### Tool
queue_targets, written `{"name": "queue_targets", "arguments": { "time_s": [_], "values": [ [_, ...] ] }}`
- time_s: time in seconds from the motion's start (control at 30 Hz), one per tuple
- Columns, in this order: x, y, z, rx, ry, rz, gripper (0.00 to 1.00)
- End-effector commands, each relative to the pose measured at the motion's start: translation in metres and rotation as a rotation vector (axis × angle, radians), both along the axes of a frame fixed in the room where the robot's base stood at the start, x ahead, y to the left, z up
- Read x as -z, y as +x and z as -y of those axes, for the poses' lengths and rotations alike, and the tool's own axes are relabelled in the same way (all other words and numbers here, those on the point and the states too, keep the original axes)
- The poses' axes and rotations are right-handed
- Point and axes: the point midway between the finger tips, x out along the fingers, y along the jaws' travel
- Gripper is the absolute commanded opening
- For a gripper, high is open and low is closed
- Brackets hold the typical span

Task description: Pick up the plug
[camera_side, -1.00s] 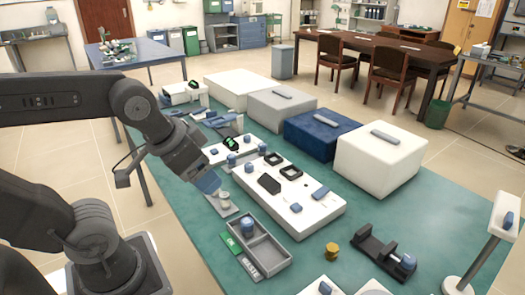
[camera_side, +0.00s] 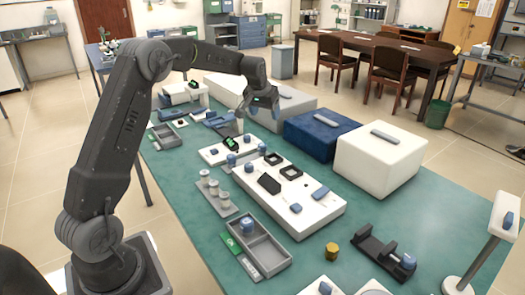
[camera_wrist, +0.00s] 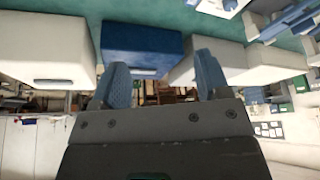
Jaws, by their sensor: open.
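I cannot tell for sure which piece is the plug. A black block (camera_side: 268,183) lies on the white long panel (camera_side: 305,225) in the middle of the table, beside two black square frames, and may be it. My gripper (camera_side: 259,108) is raised above the table, in front of the furnaces and behind the panel in the side view. In the wrist view my gripper (camera_wrist: 160,72) shows two blue-grey fingers spread apart with nothing between them.
A white furnace (camera_side: 380,160) and a blue furnace (camera_side: 318,132) line the far table edge. The blue furnace also fills the upper middle of the wrist view (camera_wrist: 141,45). A grey tray (camera_side: 270,253), a brass piece (camera_side: 332,250) and a dark clamp (camera_side: 378,252) stand nearer.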

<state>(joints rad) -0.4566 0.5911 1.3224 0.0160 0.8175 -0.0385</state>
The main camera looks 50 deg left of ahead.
Motion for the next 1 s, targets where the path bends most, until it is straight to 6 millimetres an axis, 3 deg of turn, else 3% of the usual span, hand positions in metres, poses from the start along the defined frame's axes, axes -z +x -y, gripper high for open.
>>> {"name": "queue_targets", "arguments": {
  "time_s": [0.03,0.1,0.3,0.47,0.8,1.0],
  "values": [
    [0.021,0.008,-0.021,-0.027,-0.005,-0.009,0.69],
    [0.041,0.016,-0.043,-0.054,-0.006,-0.012,0.69],
    [0.075,0.024,-0.077,-0.097,-0.009,-0.016,0.69],
    [0.092,0.029,-0.084,-0.102,-0.01,-0.017,0.69],
    [0.148,0.048,-0.096,-0.101,-0.01,-0.017,0.69],
    [0.16,0.052,-0.099,-0.101,-0.009,-0.016,0.69]
  ]
}}
